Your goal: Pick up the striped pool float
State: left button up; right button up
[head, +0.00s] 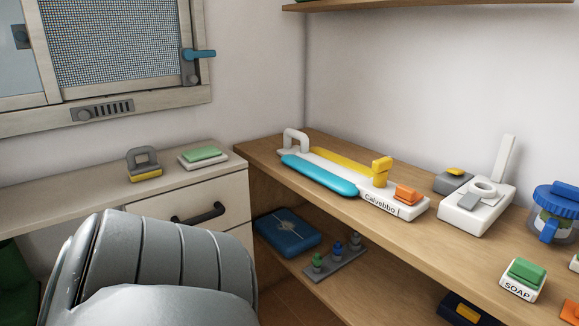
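I see nothing that I can clearly tell is a striped pool float. The closest match in colour is a long, low item on the wooden shelf, with a rounded blue bar (320,175) along its front and a yellow strip (345,163) behind it. Its white body (395,207) carries lettering and an orange block, and a white handle stands at its far end. Neither gripper can be made out. A large grey ribbed rounded form fills the lower left; I cannot tell whether it is part of me.
The wooden shelf (262,148) also holds a white device (477,208), a blue-lidded jar (555,210) and a soap box (523,279). A blue case (287,232) lies on the lower shelf. A drawer cabinet (80,180) stands left, under a window (120,45).

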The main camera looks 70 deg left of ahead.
aim_at(346, 176)
jog(key=u, duration=1.65)
